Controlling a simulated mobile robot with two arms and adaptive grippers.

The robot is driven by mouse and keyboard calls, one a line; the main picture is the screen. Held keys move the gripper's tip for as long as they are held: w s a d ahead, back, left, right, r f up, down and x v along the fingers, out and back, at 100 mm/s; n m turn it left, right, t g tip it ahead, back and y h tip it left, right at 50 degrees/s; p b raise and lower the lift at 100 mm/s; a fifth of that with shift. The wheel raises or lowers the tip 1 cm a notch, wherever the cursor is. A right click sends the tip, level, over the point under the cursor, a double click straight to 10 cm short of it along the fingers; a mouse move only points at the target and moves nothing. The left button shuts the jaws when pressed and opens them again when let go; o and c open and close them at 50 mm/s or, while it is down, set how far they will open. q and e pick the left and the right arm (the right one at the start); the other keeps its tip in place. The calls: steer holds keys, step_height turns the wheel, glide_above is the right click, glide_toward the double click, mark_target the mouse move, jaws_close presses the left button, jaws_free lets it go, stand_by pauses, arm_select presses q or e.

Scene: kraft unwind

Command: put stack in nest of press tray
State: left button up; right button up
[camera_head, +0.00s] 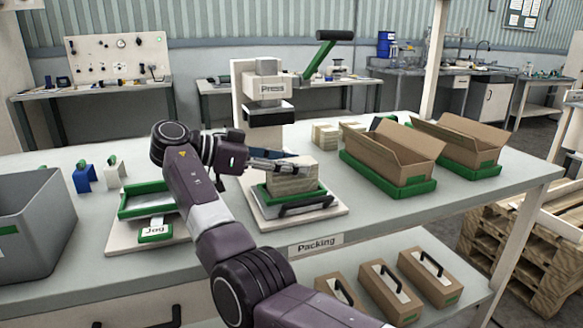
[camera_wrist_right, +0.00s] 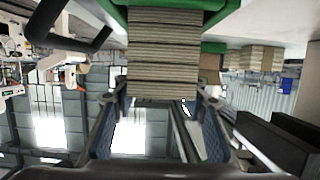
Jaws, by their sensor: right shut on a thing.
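A stack of grey-brown sheets (camera_head: 290,181) stands upright in the green-rimmed nest (camera_head: 262,196) of a pale board with a black handle (camera_head: 308,205). This board lies in front of the press (camera_head: 265,92); I take it as the press tray. My right gripper (camera_head: 284,163) is at the upper part of the stack, shut on it. In the right wrist view the stack (camera_wrist_right: 163,55) hangs inverted between the two fingertips (camera_wrist_right: 160,104), with the green rim (camera_wrist_right: 214,47) beside its far end. Whether the stack's base touches the nest floor is hidden. My left gripper is out of view.
A green jog tray (camera_head: 153,233) lies left of the press tray, with a grey bin (camera_head: 30,225) beyond it. Open cardboard boxes (camera_head: 395,155) stand in green trays at right. More small stacks (camera_head: 326,136) stand behind. Bench front is labelled Packing (camera_head: 316,244).

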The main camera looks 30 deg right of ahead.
steer(key=shift+f, duration=0.2)
steer(key=o, duration=1.2)
steer(key=shift+f, duration=0.1)
steer(key=shift+o, duration=0.2)
